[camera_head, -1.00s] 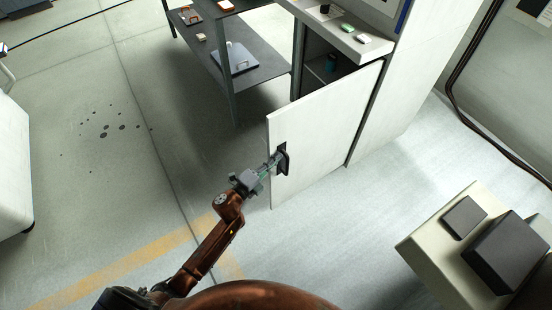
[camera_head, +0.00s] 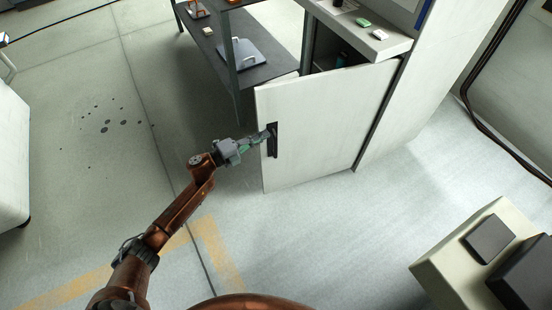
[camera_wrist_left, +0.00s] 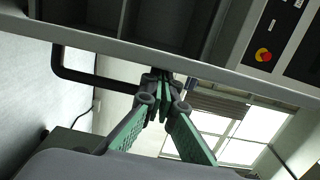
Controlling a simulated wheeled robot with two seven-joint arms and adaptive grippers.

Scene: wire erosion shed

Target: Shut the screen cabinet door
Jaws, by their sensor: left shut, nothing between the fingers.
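The screen cabinet door (camera_head: 325,125) is a white panel in the head view. It stands open, hinged on the right beside the white cabinet (camera_head: 425,95), with its free edge out to the left. A dark upright handle (camera_head: 273,148) sits near that free edge. My left gripper (camera_head: 266,134) reaches the handle from the left; its fingertips are at or against it, and contact is hard to judge. In the left wrist view its green-padded fingers (camera_wrist_left: 165,88) are closed together with nothing between them. A black bar (camera_wrist_left: 95,78) runs beside the fingertips. My right gripper is out of view.
A dark shelf table (camera_head: 265,72) with a grey lidded item (camera_head: 240,55) stands behind the door to the left. A beige unit with dark boxes (camera_head: 480,250) stands at lower right. Floor left of the door is clear.

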